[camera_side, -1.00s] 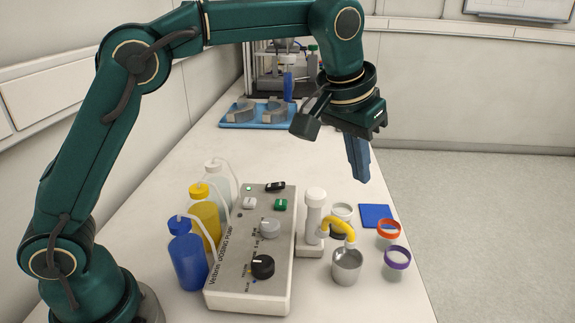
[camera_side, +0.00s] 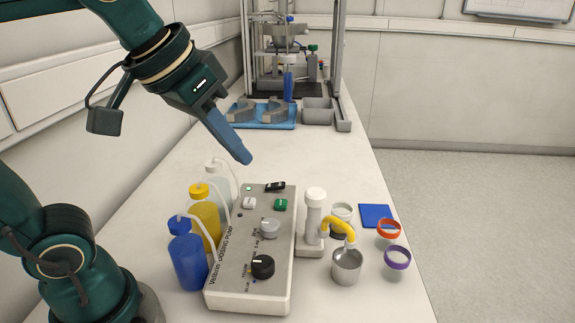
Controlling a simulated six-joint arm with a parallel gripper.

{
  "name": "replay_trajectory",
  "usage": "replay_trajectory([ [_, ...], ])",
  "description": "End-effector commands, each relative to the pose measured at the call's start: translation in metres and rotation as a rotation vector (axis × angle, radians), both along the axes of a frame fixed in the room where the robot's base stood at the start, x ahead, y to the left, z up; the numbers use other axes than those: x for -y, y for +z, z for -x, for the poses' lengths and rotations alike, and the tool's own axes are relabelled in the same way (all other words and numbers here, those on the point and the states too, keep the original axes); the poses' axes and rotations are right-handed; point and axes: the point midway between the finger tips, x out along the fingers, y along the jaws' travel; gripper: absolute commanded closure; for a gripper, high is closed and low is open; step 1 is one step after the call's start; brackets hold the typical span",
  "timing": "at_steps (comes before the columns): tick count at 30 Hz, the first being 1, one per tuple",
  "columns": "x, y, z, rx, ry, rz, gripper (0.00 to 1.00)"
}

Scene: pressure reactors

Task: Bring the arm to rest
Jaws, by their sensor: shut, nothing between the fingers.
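My gripper (camera_side: 243,156) is in the air above the bench, behind and above the dosing pump box. Its blue fingers are together, point down to the right and hold nothing. It touches none of the things on the bench. My arm reaches in from the upper left, and part of it is out of the picture at the top.
The dosing pump (camera_side: 249,240) stands on the bench with blue (camera_side: 188,262), yellow (camera_side: 205,218) and clear bottles (camera_side: 221,181) at its left. A metal cup (camera_side: 346,266) sits under a yellow spout (camera_side: 339,227). Ringed beakers and a blue pad (camera_side: 377,216) are right. A reactor frame (camera_side: 338,75) stands behind.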

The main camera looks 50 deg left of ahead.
Motion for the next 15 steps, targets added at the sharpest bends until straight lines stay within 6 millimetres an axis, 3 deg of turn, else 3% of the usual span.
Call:
replay_trajectory([
  [1, -0.003, -0.011, 0.014, 0.002, 0.001, -0.002, 1.0],
  [6, -0.006, -0.05, 0.045, -0.008, -0.015, -0.013, 1.0],
  [12, -0.004, -0.083, 0.062, -0.049, -0.048, -0.022, 1.0],
  [15, -0.004, -0.086, 0.061, -0.045, -0.063, -0.028, 1.0],
])
